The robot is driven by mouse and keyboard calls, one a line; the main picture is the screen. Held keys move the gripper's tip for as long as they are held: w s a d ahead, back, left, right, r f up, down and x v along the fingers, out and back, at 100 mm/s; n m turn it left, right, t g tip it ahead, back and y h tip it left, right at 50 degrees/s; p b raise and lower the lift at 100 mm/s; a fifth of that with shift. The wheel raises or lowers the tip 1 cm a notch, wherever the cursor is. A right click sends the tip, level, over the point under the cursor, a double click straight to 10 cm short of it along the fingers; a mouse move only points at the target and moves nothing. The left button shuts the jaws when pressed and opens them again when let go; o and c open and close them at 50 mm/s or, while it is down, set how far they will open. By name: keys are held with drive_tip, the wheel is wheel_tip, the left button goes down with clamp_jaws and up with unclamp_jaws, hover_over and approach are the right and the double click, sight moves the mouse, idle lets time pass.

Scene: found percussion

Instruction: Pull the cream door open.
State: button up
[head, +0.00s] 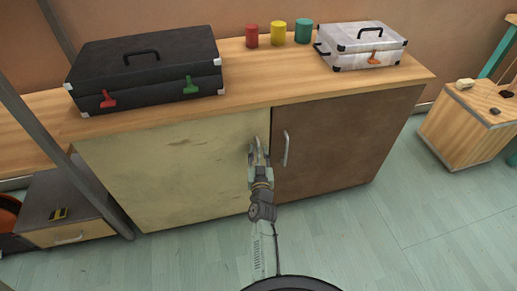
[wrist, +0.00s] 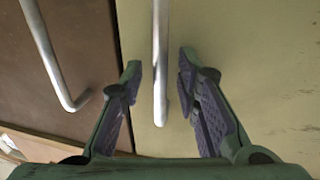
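The cream door (head: 175,170) is the left door of a wooden-topped cabinet and looks shut; in the wrist view it fills the middle and right (wrist: 250,70). Its silver bar handle (wrist: 160,60) runs near the edge by the brown door. My gripper (head: 257,150) is at this handle in the head view. In the wrist view my gripper (wrist: 159,72) is open, with one finger on each side of the handle. Gaps show between the handle and both fingers. The gripper hides most of the handle in the head view.
The brown door (head: 345,140) with its own handle (head: 286,148) is close on the right. A black case (head: 150,60), red, yellow and teal cylinders and a white case (head: 362,47) stand on top. A grey post (head: 65,150) and low drawer unit (head: 70,205) are left. Floor in front is clear.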

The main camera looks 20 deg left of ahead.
drive_tip(key=shift+s, duration=0.1)
drive_tip(key=shift+c, duration=0.5)
clamp_jaws()
